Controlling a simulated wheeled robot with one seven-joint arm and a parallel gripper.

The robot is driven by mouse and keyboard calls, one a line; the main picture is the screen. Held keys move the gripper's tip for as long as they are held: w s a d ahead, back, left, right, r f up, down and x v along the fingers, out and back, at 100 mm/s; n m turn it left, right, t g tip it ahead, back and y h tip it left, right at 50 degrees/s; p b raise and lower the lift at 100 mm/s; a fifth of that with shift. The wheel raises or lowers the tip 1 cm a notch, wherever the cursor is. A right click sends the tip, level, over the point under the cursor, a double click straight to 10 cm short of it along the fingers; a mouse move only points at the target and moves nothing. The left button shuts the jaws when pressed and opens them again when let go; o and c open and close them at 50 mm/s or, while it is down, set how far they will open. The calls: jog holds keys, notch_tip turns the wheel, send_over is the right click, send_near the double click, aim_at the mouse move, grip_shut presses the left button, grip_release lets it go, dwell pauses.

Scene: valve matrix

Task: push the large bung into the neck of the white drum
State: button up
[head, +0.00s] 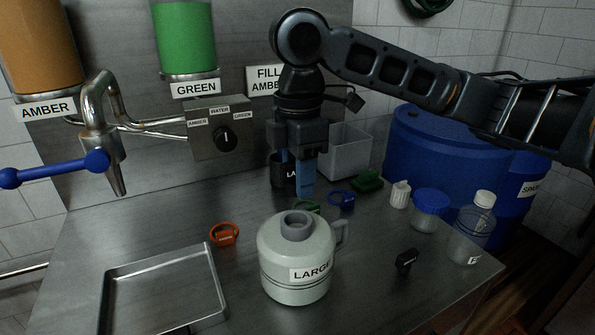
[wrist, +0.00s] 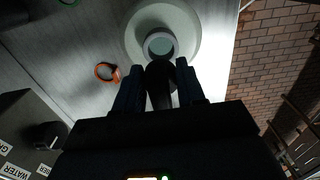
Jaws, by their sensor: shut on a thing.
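The white drum (head: 285,262), labelled LARGE, stands upright on the steel bench; its grey open neck (head: 297,228) faces up. In the wrist view the drum (wrist: 190,25) is at the top, with the round neck (wrist: 160,44) just beyond the fingertips. My gripper (head: 298,175) points down, behind and above the drum in the head view. The bung (wrist: 160,82) shows dark between the fingers (wrist: 158,85). It is apart from the neck in the head view.
An orange ring-shaped piece (head: 224,233) lies left of the drum, and a metal tray (head: 112,290) at front left. A grey bin (head: 346,155) is behind.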

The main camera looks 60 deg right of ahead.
jog(key=shift+f+b, duration=1.4)
jog(key=shift+f, duration=0.9)
jog(key=shift+f, duration=0.85)
dwell(0.4)
jog(key=o, duration=1.1)
jog(key=shift+r, duration=0.1)
notch_tip(320, 180, up, 8)
jog(key=shift+f, duration=0.15)
